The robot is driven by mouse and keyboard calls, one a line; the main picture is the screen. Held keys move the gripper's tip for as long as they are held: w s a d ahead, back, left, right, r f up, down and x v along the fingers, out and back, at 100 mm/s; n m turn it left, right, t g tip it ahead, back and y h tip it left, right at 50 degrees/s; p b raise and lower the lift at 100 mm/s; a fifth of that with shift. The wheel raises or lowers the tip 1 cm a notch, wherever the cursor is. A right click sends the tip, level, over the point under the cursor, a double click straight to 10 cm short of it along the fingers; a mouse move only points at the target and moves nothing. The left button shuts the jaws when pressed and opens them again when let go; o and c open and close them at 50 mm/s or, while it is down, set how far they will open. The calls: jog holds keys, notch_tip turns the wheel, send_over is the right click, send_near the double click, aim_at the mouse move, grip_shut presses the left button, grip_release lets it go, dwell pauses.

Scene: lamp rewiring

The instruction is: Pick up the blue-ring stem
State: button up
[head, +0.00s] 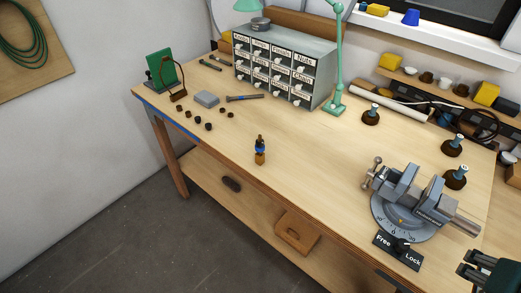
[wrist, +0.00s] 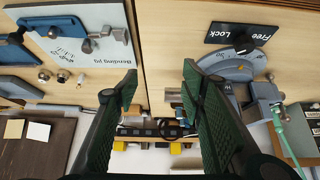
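A small upright piece (head: 260,151) stands alone near the front edge of the bench in the head view. It has a dark top, a blue band and an orange-brown bottom. Three dark round bases with short posts stand at the right, one farther back (head: 371,116) and two behind the vice (head: 453,147) (head: 455,179). Their ring colours are too small to tell, so I cannot say for certain which is the blue-ring stem. My gripper (wrist: 160,84) is open and empty in the wrist view, with green pads apart. Its edge shows at the head view's lower right, far from the upright piece.
A vice (head: 408,195) on a round dial stands at the right, with a Free/Lock plate (head: 397,250) in front. A labelled drawer cabinet (head: 285,65) and a green lamp arm (head: 337,60) stand at the back. Small dark parts (head: 208,126) lie left. The bench middle is clear.

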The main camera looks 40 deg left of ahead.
dwell(0.4)
jog(key=shift+c, duration=1.4)
jog(key=shift+r, duration=0.1)
